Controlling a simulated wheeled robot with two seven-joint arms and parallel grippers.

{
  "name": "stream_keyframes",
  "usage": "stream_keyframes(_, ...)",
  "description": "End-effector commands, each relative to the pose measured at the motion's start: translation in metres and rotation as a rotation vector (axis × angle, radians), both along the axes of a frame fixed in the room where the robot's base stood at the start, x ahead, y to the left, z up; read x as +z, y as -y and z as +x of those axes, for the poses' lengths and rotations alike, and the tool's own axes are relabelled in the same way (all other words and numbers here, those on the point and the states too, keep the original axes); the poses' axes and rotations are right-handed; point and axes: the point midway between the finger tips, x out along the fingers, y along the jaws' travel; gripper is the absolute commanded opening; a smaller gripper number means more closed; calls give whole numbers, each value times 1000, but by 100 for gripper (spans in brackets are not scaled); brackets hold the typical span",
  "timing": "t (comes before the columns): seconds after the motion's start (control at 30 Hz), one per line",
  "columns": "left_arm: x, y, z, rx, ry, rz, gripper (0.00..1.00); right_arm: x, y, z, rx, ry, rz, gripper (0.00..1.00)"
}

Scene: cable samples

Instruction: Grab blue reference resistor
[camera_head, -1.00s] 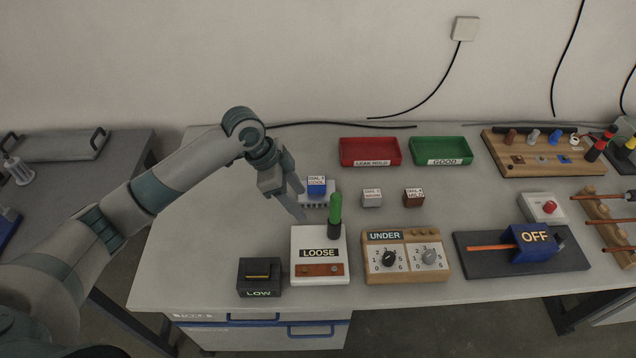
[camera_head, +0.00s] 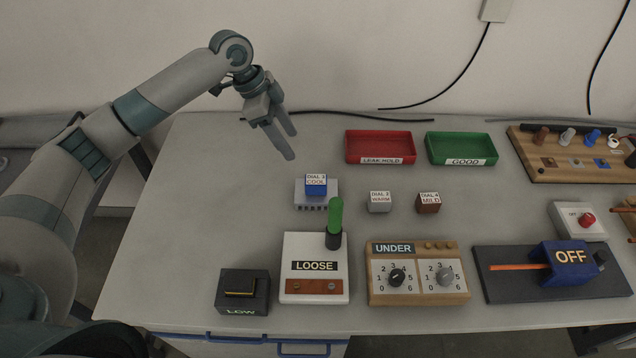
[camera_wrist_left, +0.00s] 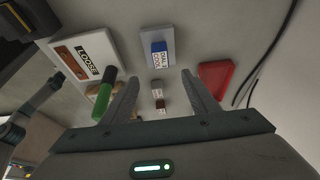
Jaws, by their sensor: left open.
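The blue resistor block (camera_head: 316,185), labelled "DIAL 1 COOL", sits upright on a small pale stand (camera_head: 301,194) near the table's middle. It also shows in the left wrist view (camera_wrist_left: 158,47), beyond the fingertips. My left gripper (camera_head: 286,146) is open and empty, above the table, up and to the left of the blue block and apart from it. In the left wrist view, its two fingers (camera_wrist_left: 155,82) are spread wide. My right gripper is not in view.
A grey block (camera_head: 379,202) and a brown block (camera_head: 428,203) stand right of the blue one. Red (camera_head: 380,148) and green (camera_head: 461,149) trays lie behind. The LOOSE box (camera_head: 314,283) with its upright green handle (camera_head: 335,215) stands in front. The table's left part is clear.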

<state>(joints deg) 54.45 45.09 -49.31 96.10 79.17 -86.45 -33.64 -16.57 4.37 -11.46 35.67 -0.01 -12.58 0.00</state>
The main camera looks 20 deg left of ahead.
Motion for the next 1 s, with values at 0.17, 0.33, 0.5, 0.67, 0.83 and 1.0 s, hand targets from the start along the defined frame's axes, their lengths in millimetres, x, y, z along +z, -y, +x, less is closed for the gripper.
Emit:
stream_keyframes(0.17,0,0,0,0,0,0,55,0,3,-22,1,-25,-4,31)
stream_keyframes(0.33,-4,3,0,-1,-1,-1,55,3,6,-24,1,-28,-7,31)
stream_keyframes(0.5,-20,10,2,-2,-2,-1,55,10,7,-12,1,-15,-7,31)
stream_keyframes(0.67,-45,20,4,-1,-4,-1,55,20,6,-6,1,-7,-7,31)
stream_keyframes(0.83,-73,32,8,-1,-4,-1,55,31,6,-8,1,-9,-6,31)
stream_keyframes(1.0,-98,41,11,0,-3,-1,55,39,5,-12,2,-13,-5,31)
